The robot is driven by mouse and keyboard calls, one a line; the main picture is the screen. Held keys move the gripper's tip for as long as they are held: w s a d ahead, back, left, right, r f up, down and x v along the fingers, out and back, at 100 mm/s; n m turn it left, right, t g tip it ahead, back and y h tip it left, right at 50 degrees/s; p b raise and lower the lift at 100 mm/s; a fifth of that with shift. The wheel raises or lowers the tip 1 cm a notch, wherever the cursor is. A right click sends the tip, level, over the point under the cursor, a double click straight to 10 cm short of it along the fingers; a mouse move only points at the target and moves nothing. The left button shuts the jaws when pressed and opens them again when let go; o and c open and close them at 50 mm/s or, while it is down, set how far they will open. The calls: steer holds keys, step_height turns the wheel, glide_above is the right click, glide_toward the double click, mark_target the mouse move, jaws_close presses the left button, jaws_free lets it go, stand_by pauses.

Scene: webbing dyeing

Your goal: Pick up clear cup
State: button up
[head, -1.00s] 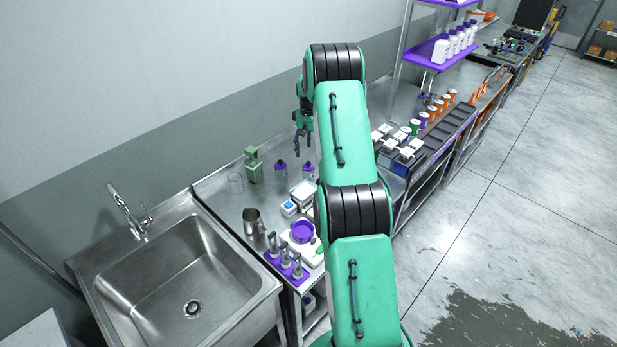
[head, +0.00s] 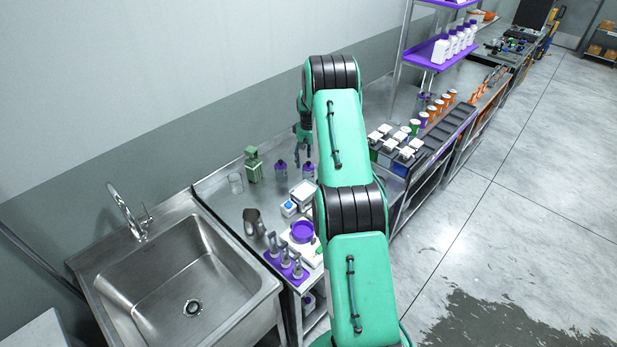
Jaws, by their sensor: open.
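The clear cup (head: 236,183) stands upright on the metal counter, near the wall and left of a green bottle (head: 253,165). It is see-through and faint. My gripper (head: 303,161) is to the right of the cup and apart from it, pointing down above the counter near two dark, purple-capped bottles. Its fingers are spread and nothing shows between them.
A metal pitcher (head: 254,222) is in front of the cup. Purple-capped bottles (head: 281,170), a purple dish (head: 302,232) and a purple rack (head: 286,263) with grey tools share the counter. The sink (head: 178,275) lies at left.

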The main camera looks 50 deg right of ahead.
mark_target(308, 166)
steer(key=shift+f, duration=2.45)
steer(key=shift+c, duration=0.2)
steer(key=c, duration=1.3)
steer(key=shift+r, duration=0.1)
steer(key=shift+c, duration=0.2)
steer(key=shift+r, duration=4.95)
